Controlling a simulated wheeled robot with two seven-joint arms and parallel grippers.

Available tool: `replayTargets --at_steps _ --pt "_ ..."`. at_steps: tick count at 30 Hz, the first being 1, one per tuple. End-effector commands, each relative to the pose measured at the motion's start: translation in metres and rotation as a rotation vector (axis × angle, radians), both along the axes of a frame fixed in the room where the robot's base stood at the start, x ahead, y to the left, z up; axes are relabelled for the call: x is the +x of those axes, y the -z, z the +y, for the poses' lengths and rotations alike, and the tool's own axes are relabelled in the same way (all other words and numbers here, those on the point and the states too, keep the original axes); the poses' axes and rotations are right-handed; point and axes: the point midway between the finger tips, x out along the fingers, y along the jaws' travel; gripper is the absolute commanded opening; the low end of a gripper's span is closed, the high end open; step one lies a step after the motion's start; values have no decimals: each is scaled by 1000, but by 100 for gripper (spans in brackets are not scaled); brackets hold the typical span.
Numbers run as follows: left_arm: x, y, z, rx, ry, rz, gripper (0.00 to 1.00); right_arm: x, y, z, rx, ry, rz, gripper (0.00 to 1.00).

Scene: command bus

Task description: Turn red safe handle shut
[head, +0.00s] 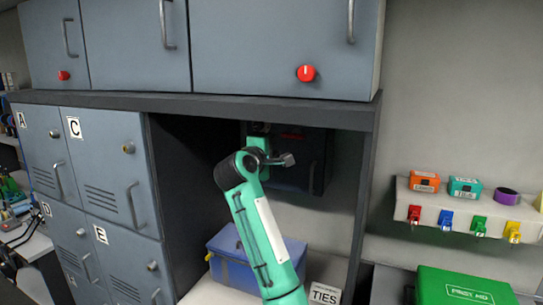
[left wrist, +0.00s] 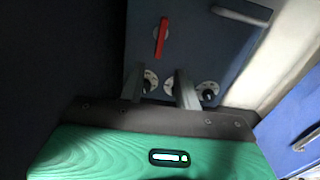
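The dark safe (head: 313,160) sits in the shadowed alcove under the upper cabinets. In the left wrist view its blue-grey door (left wrist: 195,45) carries a red handle (left wrist: 161,37), nearly upright with a slight tilt, above two round dials (left wrist: 208,92). My left gripper (head: 286,160) is in front of the safe. Contact with the handle is not visible. My right gripper is in neither view.
A blue box (head: 225,262) and a "TIES" sign (head: 324,294) stand below the arm. Grey lockers (head: 105,160) flank the alcove on the left. A shelf edge (head: 200,102) runs above. A green box (head: 460,287) stands at right, below a small wall rack (head: 400,208).

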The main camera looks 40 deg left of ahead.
Motion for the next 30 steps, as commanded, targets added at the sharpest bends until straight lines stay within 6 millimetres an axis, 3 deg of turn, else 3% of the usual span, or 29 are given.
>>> replayTargets --at_steps 6,22,26,30 --pt "-10 0 -3 -1 0 0 33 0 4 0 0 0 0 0" --pt "-10 2 -3 3 1 4 33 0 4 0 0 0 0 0" --pt "-11 21 -7 52 4 50 33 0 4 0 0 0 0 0" --pt "-16 67 -21 185 22 169 33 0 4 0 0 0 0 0"
